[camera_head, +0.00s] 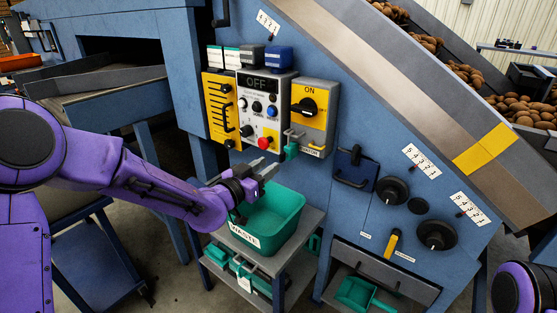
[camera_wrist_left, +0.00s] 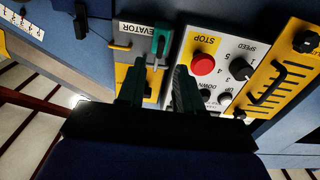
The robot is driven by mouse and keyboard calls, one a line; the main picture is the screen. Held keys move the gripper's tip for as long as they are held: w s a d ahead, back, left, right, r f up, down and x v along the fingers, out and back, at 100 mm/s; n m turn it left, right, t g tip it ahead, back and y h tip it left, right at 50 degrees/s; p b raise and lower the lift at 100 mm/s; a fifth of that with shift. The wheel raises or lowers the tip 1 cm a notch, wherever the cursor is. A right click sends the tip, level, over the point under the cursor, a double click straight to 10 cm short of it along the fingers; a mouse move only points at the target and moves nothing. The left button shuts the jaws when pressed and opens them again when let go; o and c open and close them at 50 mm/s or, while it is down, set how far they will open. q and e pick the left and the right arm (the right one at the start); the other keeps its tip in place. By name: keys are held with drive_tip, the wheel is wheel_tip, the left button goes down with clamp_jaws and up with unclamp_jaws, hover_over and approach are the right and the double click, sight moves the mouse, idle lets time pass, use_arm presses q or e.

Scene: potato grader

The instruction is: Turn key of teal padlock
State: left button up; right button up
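The teal padlock (camera_head: 291,151) hangs from a hasp at the lower left of the grey and yellow ON switch box (camera_head: 309,106). My left gripper (camera_head: 267,168) is just below and left of the padlock. In the left wrist view its two dark fingers (camera_wrist_left: 157,78) are apart, with nothing clearly between them; the padlock lies beyond their tips. Part of my right arm shows at the lower right; its gripper is out of view.
A control panel reading OFF (camera_head: 265,84) with a red stop button (camera_head: 264,143) is left of the switch box. A teal WASTE bin (camera_head: 290,238) stands below my left gripper. A yellow bracket panel (camera_head: 220,108) and blue machine wall (camera_head: 345,110) flank the boxes.

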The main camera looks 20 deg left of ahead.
sight(280, 158)
use_arm(q)
drive_tip(key=x, duration=0.6)
drive_tip(key=shift+f, duration=0.1)
clamp_jaws()
drive_tip(key=shift+n+p, duration=0.3)
drive_tip(key=shift+p, duration=0.05)
drive_tip(key=n, duration=0.5)
drive_tip(key=n+p, duration=0.1)
drive_tip(key=n, duration=0.5)
drive_tip(key=n+p, duration=0.1)
drive_tip(key=n, duration=0.5)
drive_tip(key=shift+w+a+f, duration=0.1)
drive_tip(key=shift+a+f, duration=0.15)
drive_tip(key=shift+n, duration=0.3)
